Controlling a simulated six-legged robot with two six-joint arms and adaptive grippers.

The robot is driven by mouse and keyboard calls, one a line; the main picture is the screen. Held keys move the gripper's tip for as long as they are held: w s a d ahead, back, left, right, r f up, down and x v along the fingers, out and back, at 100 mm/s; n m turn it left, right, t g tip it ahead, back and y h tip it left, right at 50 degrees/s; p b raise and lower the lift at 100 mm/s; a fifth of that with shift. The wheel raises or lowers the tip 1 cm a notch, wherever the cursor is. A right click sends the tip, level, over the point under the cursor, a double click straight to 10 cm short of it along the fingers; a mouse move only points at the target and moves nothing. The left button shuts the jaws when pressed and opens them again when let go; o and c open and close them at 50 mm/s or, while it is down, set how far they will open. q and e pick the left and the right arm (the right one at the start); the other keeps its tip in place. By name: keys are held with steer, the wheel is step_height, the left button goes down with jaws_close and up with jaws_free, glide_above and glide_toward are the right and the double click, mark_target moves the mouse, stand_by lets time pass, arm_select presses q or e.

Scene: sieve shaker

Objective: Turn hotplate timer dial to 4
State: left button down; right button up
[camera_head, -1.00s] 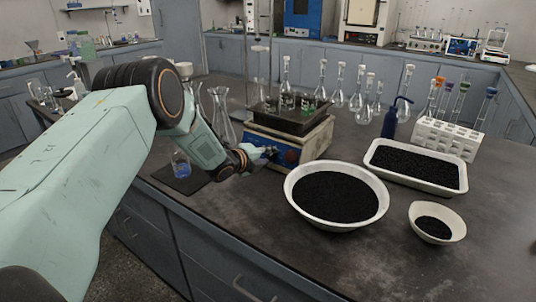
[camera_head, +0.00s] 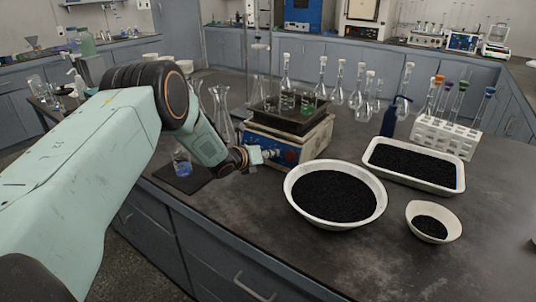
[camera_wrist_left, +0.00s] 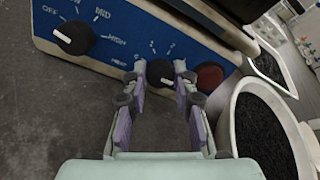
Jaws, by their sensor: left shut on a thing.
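The hotplate (camera_head: 313,141) stands on the dark bench with its blue front panel towards my left arm. In the left wrist view the timer dial (camera_wrist_left: 160,77) is a black knob with a white mark, low on the blue panel. My left gripper (camera_wrist_left: 160,70) is shut on this dial, one finger on each side. In the head view the left gripper (camera_head: 268,153) meets the panel and hides the dial. A second black knob (camera_wrist_left: 74,39), with OFF, MID and HIGH printed around it, is free at the left.
A red part (camera_wrist_left: 209,76) sits right of the dial. Glassware stands on the hotplate's top. A white bowl of black grains (camera_head: 336,195) is close on the right, with a tray (camera_head: 459,182) beyond. A beaker (camera_head: 182,163) stands on a dark mat below my arm.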

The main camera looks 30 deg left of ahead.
arm_select(q)
steer(key=shift+m, duration=0.4)
steer(key=c, duration=1.1)
jaws_free()
steer(key=shift+o, duration=0.2)
steer(key=shift+s, duration=0.1)
steer(key=v, duration=1.1)
steer(key=shift+s+r, duration=0.2)
steer(key=shift+s, duration=0.1)
steer(key=shift+s+f, duration=0.1)
steer(key=shift+s, duration=0.05)
